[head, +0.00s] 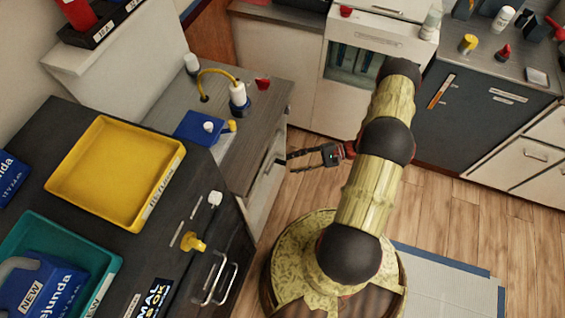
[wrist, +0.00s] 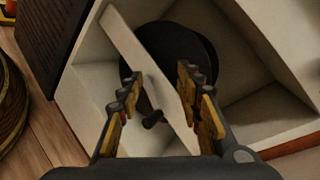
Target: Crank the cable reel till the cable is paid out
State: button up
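In the wrist view, a dark round reel (wrist: 200,52) sits inside an open, light-walled compartment (wrist: 262,105). A pale flat crank bar (wrist: 128,42) runs diagonally across the front of the reel. A short dark handle (wrist: 152,119) sticks out near the bar's lower end. My gripper (wrist: 158,82) is open, its yellow-padded fingers on either side of the bar and handle. I see no clear grip on either. In the head view, my gripper (head: 287,158) points left at the front of the grey-topped cabinet (head: 262,112). The reel is hidden there, and I cannot make out the cable.
A yellow tray (head: 118,168) and a teal tray (head: 105,262) lie on the dark counter at left. A yellow hose (head: 215,71) loops on the grey-topped cabinet. White and dark cabinets (head: 480,120) stand at the back. Wooden floor (head: 450,215) is clear at right.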

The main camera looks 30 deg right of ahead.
aim_at(282, 163)
jog(key=w+d+f+m+t+h, duration=0.1)
jog(key=d+f+m+t+h, duration=0.2)
jog(key=f+t, duration=0.65)
jog(key=shift+g, duration=0.75)
jog(key=shift+f+b+x, duration=0.2)
jog(key=shift+x, duration=1.1)
jog(key=shift+f+b+x, duration=0.2)
jog(key=shift+b+x, duration=0.05)
jog(key=shift+x, duration=1.1)
jog(key=shift+f+b+x, duration=0.2)
jog(key=shift+f+x, duration=0.05)
jog(key=shift+x, duration=1.05)
jog(key=shift+w+d, duration=0.15)
jog(key=shift+c, duration=1.2)
grip_shut()
